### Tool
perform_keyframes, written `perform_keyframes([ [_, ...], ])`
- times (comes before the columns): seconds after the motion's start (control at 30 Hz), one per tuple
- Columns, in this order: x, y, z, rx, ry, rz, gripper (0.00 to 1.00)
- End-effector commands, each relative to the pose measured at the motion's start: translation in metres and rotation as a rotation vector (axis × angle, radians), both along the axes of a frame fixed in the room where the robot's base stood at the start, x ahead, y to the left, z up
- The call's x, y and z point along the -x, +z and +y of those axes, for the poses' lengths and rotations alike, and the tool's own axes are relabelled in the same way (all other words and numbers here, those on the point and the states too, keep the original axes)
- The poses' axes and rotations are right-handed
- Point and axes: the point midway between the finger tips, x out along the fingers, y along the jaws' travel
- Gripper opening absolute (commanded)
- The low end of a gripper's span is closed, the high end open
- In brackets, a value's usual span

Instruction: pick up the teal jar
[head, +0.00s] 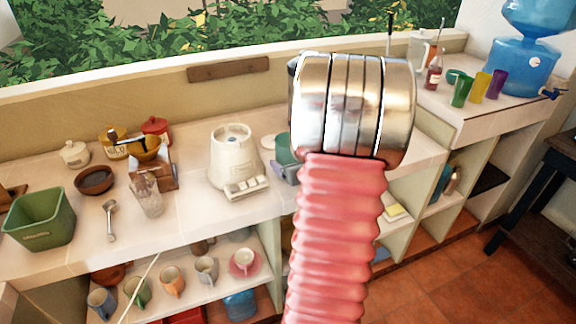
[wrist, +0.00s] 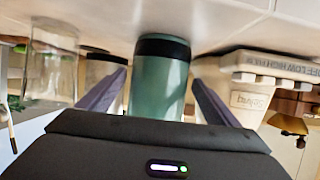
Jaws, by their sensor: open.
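The teal jar (wrist: 158,88) with a dark band at its end stands in the middle of the wrist view. My gripper (wrist: 160,74) is open, with one grey finger on each side of the jar. A gap shows between each finger and the jar, and I cannot see either finger touching it. The jar's lower part in the picture is hidden behind the gripper body. In the head view only a part of the teal jar (head: 286,148) shows on the counter; my arm hides the rest and most of the gripper.
A cream blender base (head: 232,155) stands close to the left of the jar in the head view. A clear glass jar (wrist: 53,65) shows at the left of the wrist view. A green bin (head: 40,218) and a glass (head: 147,197) stand further left on the counter (head: 200,222).

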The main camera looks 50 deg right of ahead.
Motion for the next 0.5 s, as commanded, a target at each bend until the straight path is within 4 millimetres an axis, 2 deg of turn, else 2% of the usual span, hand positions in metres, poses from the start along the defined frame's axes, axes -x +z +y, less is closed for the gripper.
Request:
perform_keyframes([
  [0.2,-0.021,-0.01,-0.012,-0.002,0.001,0.0,0.85],
  [0.5,-0.026,-0.012,-0.016,-0.001,0.0,0.0,0.85],
])
